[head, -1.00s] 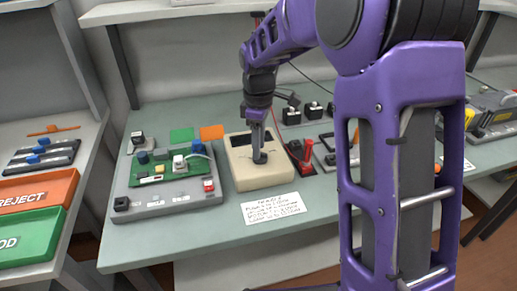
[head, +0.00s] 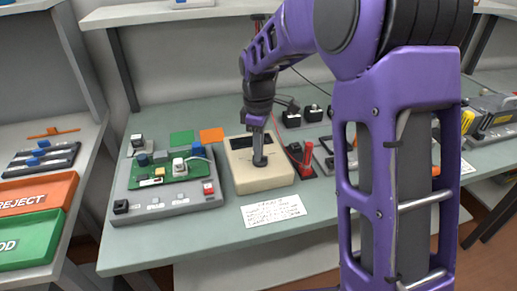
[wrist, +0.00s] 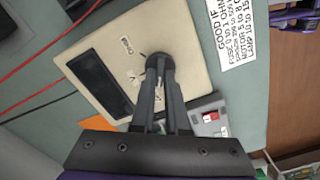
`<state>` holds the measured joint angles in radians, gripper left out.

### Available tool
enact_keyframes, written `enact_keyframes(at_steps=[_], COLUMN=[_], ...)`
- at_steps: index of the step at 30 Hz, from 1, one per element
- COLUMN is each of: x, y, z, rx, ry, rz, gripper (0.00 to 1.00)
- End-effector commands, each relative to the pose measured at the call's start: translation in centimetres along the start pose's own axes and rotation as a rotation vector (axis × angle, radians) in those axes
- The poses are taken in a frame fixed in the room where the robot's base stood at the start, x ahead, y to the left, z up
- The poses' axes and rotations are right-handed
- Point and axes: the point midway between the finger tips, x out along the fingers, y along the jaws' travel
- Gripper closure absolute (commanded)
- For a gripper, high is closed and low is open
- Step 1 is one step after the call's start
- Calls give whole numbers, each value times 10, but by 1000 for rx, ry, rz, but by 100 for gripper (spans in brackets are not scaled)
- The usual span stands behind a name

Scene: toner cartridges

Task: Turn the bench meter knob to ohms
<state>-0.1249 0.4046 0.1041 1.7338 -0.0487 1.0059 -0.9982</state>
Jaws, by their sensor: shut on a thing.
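The bench meter (head: 262,180) is a beige box with a dark display, standing on the grey-green bench. In the wrist view the meter (wrist: 178,40) fills the middle, with its dark display (wrist: 112,82) to the left of the knob. The dark round knob (wrist: 159,62) is on the meter's face. My gripper (head: 260,156) points down at the knob, and its fingers (wrist: 157,75) are shut on it. The fingers and the knob partly hide the dial markings, so I cannot read which setting the knob points at.
A grey fixture (head: 170,209) with a green circuit board stands close to the left of the meter. A red and black holder (head: 298,158) is close on the right. A printed card (head: 273,211) lies in front.

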Motion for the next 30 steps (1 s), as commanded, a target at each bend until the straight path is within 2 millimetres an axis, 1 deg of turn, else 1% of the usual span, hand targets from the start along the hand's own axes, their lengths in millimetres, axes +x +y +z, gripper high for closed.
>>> enact_keyframes(at_steps=[5,11,17,30], x=[-1,-2,-3,-3], y=[0,0,1,3], z=[0,0,0,0], rx=[30,129,295,714], ry=[0,0,0,1], rz=[0,-1,0,0], gripper=[100,100,100,100])
